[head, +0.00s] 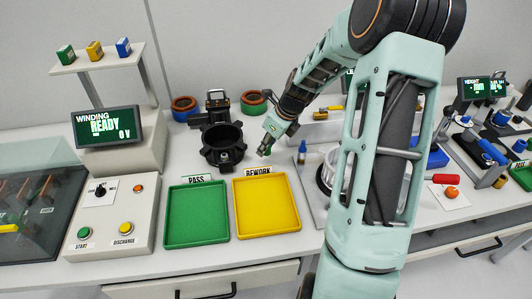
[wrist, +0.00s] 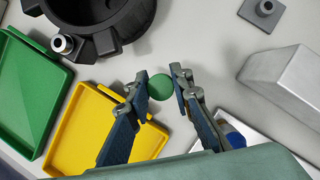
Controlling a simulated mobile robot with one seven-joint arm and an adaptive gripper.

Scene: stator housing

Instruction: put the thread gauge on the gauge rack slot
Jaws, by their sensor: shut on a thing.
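My gripper (wrist: 158,86) is shut on a small round green-topped part, which I take to be the thread gauge (wrist: 161,88). Only its green round end shows clearly between the fingertips; the rest is hidden. In the head view my gripper (head: 265,147) is right of the black stator housing (head: 222,146) and behind the yellow tray, and the gauge is too small to make out. I cannot identify the gauge rack slot for certain. A small grey square base with a round post (wrist: 264,7) lies at the top of the wrist view, apart from my gripper.
The yellow REWORK tray (head: 266,207) and green PASS tray (head: 196,214) lie in front. A silver block (wrist: 284,82) stands to the right in the wrist view. An upright blue-topped piece (head: 302,150) is right of my gripper. Bare table lies between housing and block.

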